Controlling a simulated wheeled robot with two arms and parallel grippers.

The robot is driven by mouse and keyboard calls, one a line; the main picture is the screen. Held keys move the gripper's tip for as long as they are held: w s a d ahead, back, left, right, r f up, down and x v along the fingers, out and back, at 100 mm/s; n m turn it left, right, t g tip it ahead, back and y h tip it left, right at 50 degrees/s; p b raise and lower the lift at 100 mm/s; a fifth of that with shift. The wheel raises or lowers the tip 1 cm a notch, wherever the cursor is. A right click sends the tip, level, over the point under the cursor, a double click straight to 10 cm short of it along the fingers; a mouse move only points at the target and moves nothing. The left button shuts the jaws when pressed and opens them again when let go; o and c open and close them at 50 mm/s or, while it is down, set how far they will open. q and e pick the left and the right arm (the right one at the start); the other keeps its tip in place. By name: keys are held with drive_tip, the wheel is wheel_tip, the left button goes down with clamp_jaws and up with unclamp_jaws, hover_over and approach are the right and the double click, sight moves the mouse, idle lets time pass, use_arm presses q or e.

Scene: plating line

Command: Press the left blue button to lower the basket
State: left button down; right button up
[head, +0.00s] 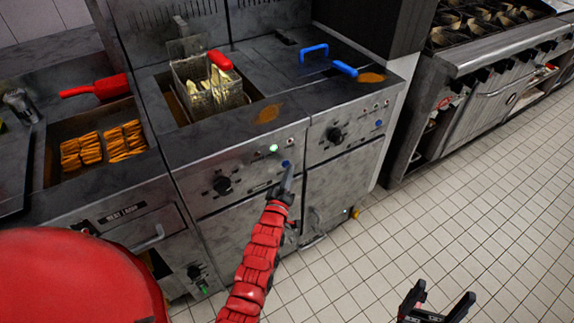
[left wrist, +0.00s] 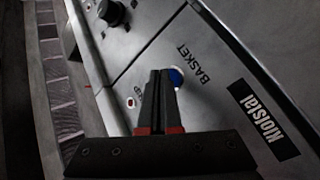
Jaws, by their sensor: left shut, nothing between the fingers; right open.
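The left blue button (head: 286,163) is on the left fryer's front panel, right of a lit green button (head: 274,148). In the left wrist view the blue button (left wrist: 177,77) sits beside the word BASKET, partly hidden by my fingers. My left gripper (head: 287,170) is shut and empty, its tips at the button. I cannot tell whether they touch it. The fryer basket (head: 208,88), with a red handle (head: 220,60) and pale fries in it, is at the left fryer well. My right gripper (head: 437,299) is open and empty over the floor.
A second blue button (head: 379,123) is on the right fryer's panel. A black knob (head: 222,185) is left of my left gripper. A tray of browned food (head: 103,145) is at the left. A stove (head: 490,50) stands at the right; the tiled floor (head: 455,200) is clear.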

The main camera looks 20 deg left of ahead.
use_arm(q)
drive_tip(key=shift+s+d, duration=0.1)
drive_tip(key=shift+d, duration=0.1)
drive_tip(key=shift+s+d+p, duration=0.25)
drive_tip(key=shift+s+d, duration=0.7)
drive_tip(key=shift+d, duration=0.2)
drive_tip(key=shift+s+d+p, duration=0.25)
drive_tip(key=shift+s+d, duration=0.65)
drive_tip(key=shift+d, duration=0.25)
idle(0.8)
idle(1.9)
